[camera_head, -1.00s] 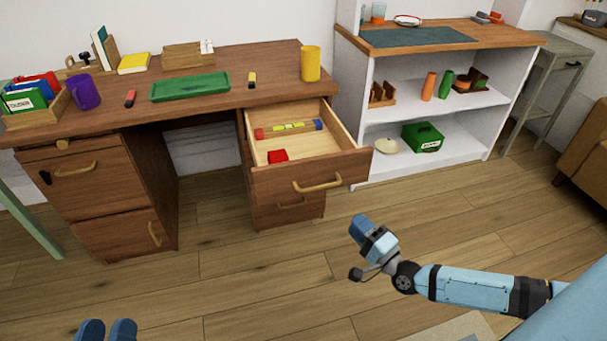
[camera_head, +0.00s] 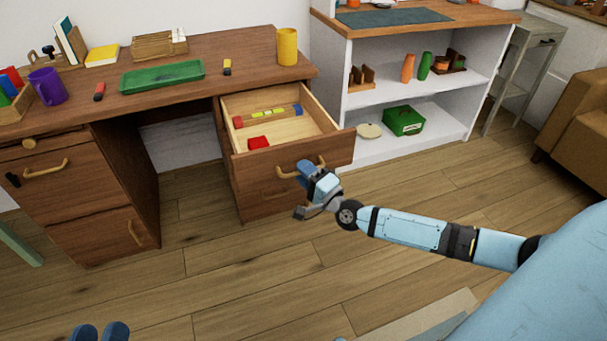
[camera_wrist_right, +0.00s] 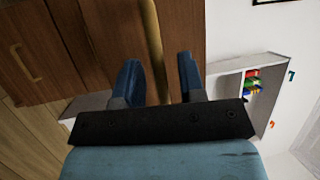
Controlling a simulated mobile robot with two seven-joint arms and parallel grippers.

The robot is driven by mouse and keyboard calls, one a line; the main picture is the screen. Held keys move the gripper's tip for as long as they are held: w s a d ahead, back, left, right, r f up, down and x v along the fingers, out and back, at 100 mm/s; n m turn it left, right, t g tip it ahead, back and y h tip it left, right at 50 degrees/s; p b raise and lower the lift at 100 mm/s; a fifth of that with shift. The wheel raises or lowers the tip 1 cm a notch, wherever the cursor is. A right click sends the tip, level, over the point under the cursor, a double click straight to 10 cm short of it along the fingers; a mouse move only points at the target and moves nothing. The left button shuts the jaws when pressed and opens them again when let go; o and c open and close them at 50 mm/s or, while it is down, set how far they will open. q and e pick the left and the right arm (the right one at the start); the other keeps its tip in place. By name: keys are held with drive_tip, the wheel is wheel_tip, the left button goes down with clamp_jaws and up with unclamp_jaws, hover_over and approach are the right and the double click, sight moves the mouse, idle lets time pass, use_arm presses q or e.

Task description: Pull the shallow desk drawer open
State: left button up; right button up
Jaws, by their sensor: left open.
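The desk's upper right drawer (camera_head: 288,160) stands pulled out. My right gripper (camera_head: 306,170) is at that handle in the head view. In the right wrist view its two blue fingers (camera_wrist_right: 158,82) are apart, with the handle bar (camera_wrist_right: 152,40) running between them; I cannot tell whether they touch it. My left gripper (camera_head: 100,332) shows only its two spread fingertips at the bottom left, far from the desk.
The desktop (camera_head: 200,95) holds a green tray (camera_head: 162,76), a yellow cup (camera_head: 287,47) and a purple mug (camera_head: 48,86). A white shelf (camera_head: 385,118) stands right of the drawer. The floor (camera_head: 245,270) before the desk is clear.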

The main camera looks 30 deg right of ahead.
sight(296, 159)
drive_tip(key=shift+w, duration=0.25)
drive_tip(key=shift+r, duration=0.1)
clamp_jaws()
drive_tip(key=w, duration=0.2)
drive_tip(key=w+d+b, duration=0.1)
drive_tip(key=w, duration=0.1)
drive_tip(key=shift+w, duration=0.35)
drive_tip(key=shift+w+d, duration=0.15)
drive_tip(key=shift+w, duration=0.25)
use_arm(q)
wheel_tip(296, 159, down, 2)
drive_tip(key=shift+f+g, duration=0.15)
drive_tip(key=shift+g, duration=0.45)
use_arm(e)
unclamp_jaws()
